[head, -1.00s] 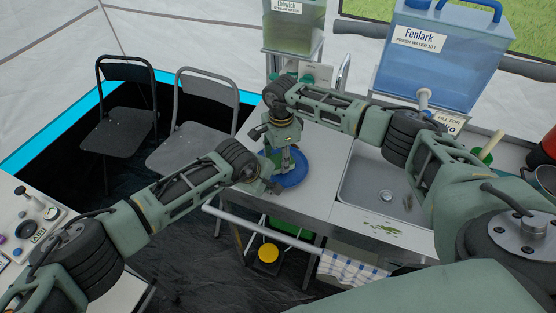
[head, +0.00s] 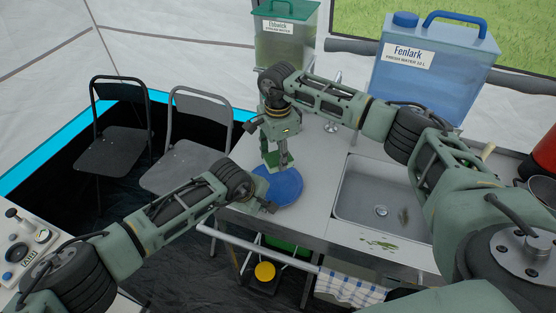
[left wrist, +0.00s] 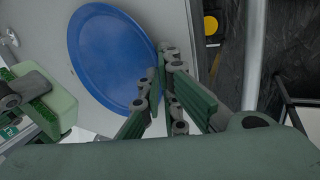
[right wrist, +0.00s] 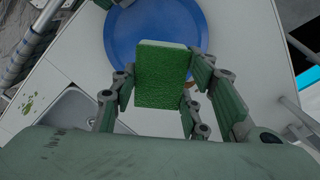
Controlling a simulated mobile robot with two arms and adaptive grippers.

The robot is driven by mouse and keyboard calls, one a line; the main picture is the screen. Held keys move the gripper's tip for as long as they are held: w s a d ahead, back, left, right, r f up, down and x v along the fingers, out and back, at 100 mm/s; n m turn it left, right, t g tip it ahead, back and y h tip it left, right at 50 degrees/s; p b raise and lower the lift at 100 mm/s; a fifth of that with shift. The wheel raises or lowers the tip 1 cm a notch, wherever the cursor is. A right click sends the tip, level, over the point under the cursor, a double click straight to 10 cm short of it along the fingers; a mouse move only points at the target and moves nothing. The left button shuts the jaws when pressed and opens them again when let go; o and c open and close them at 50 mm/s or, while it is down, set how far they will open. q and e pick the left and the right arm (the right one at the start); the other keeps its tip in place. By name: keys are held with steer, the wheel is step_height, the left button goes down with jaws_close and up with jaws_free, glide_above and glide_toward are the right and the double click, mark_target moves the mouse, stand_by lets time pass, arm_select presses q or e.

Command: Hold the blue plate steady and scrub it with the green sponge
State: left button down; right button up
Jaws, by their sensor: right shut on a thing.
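The blue plate (head: 287,187) is on the light counter left of the sink. It also shows in the left wrist view (left wrist: 105,55) and the right wrist view (right wrist: 150,25). My left gripper (head: 266,205) is at the plate's near-left rim. In the left wrist view its fingers (left wrist: 161,78) are close together at the rim; whether they clamp it I cannot tell. My right gripper (head: 277,160) is shut on the green sponge (right wrist: 163,75) over the plate. The sponge has a dark green rough face and a paler edge. Whether it touches the plate is unclear.
A blue water container (head: 430,80) and a green-lidded container (head: 285,38) stand behind. A towel (head: 350,287) hangs in front.

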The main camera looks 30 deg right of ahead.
arm_select(q)
steer(key=c, duration=2.5)
jaws_free()
steer(key=o, duration=0.6)
steer(key=shift+o, duration=0.2)
steer(key=v, duration=0.8)
steer(key=shift+w+d+r, duration=0.15)
steer(key=shift+d+r, duration=0.1)
steer(key=shift+r, duration=0.3)
